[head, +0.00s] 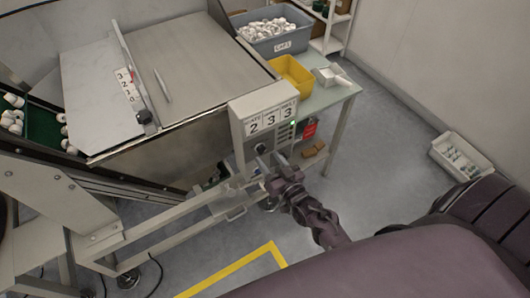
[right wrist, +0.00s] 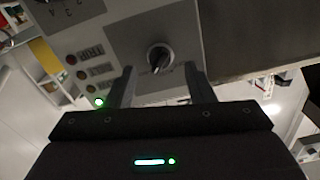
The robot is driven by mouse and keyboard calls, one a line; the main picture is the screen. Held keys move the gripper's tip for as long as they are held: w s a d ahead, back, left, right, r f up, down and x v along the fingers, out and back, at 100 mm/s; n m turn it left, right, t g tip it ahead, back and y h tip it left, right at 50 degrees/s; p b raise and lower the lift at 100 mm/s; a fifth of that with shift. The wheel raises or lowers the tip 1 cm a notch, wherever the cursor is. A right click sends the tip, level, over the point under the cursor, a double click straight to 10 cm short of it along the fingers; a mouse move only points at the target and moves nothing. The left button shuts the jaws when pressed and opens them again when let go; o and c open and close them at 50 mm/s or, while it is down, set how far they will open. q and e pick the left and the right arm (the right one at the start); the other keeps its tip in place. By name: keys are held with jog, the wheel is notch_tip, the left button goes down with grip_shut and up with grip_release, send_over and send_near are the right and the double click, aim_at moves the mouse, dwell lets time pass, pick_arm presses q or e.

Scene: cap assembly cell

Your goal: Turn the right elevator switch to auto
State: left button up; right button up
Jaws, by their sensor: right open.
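The elevator switch is a dark rotary knob (right wrist: 159,57) on a grey plate of the control box. Its pointer looks tilted; its position labels are not readable. In the head view, the knob (head: 261,145) sits low on the control box (head: 238,128). My right gripper (head: 270,161) is just in front of the box's lower part. In the right wrist view, my right gripper (right wrist: 159,74) is open, with one finger on each side of the knob in the picture. Gaps show between fingers and knob, and nothing is gripped. My left gripper is not in view.
A column of small lamps has its green one (right wrist: 99,102) lit. A red device (head: 310,128) is on the box's right side. A table with a yellow bin (head: 291,76) and a grey crate (head: 258,47) stands behind. A white bin (head: 461,157) lies on open floor at right.

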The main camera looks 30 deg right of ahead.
aim_at(262, 150)
jog(key=shift+w+a, duration=0.15)
jog(key=shift+w, duration=1.45)
jog(key=shift+c, duration=0.4)
jog(key=c, duration=0.9)
jog(key=shift+n, duration=4.4)
